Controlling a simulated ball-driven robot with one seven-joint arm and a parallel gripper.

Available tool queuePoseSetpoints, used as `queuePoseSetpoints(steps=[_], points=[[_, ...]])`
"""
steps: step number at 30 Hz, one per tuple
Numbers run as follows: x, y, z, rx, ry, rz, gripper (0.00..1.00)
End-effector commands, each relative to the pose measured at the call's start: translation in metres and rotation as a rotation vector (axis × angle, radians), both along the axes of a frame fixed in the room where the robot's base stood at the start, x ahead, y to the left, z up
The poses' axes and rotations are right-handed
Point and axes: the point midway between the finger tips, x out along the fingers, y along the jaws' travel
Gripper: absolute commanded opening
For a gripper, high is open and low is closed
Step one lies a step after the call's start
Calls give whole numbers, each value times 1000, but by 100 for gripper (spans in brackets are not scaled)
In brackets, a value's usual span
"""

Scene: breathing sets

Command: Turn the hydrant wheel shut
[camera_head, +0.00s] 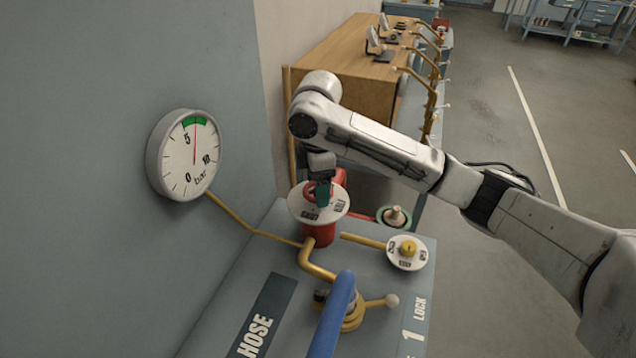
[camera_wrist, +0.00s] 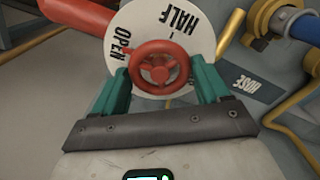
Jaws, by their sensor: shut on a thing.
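The red hydrant wheel (camera_wrist: 159,67) sits in front of a round white dial plate (camera_wrist: 182,22) marked OPEN and HALF in the wrist view. A red pointer on the wheel's left side lies at the OPEN mark. My gripper (camera_wrist: 160,75) has its teal fingers on both sides of the wheel's rim, shut on it. In the head view my gripper (camera_head: 323,192) comes down onto the wheel from above, over the white dial plate (camera_head: 304,207) on the red hydrant body (camera_head: 319,235). The fingers and wrist hide much of the wheel there.
A pressure gauge (camera_head: 183,154) on the wall has its needle near the green band, just past 5. A blue hose (camera_head: 334,314), brass pipes and a small dial with a yellow knob (camera_head: 407,249) stand close by. Open floor lies to the right.

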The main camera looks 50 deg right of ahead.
Motion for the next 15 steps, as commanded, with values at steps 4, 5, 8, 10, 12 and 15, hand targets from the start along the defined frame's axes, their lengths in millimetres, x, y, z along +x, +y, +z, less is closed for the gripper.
queuePoseSetpoints(steps=[4,5,8,10,12,15], points=[[0,0,0,-1,-1,0,50],[0,0,0,-1,-1,0,47],[0,0,0,-1,-1,-1,45],[0,0,1,-1,-1,-5,45],[0,0,1,0,-1,-15,45],[0,1,2,2,-1,-42,45]])
